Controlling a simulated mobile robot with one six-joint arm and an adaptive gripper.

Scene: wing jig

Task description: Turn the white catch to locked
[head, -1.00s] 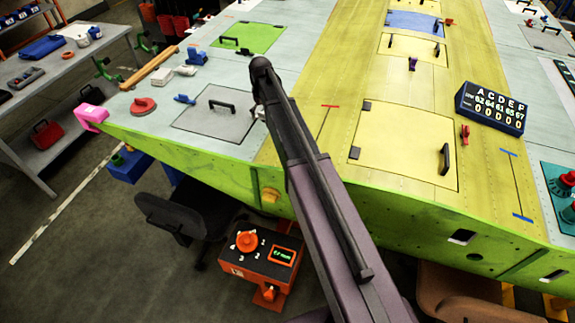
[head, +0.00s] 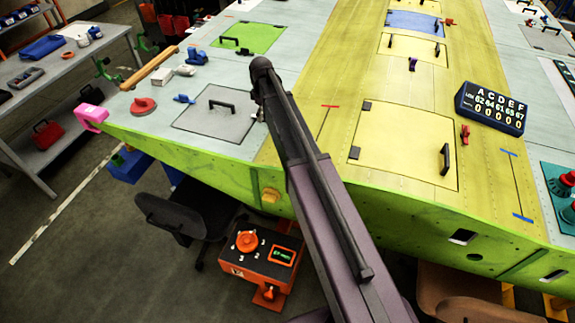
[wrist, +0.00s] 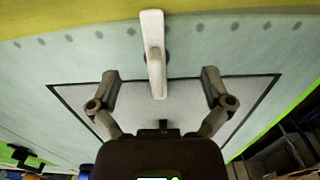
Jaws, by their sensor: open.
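The white catch (wrist: 154,50) is at the top middle of the wrist view. My gripper (wrist: 158,88) is open and empty, with one finger to each side of the lever's line. The fingers are apart from the catch in the picture. The catch sits by the edge of a grey hatch panel (wrist: 185,95). In the head view my arm hides my gripper and most or all of the catch.
The grey hatch (head: 200,125) has a black handle (head: 222,105). A red puck-like tool (head: 143,105) and a blue clamp (head: 184,98) lie left of it. An orange control box (head: 262,258) and dark chair (head: 185,215) are below the wing edge.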

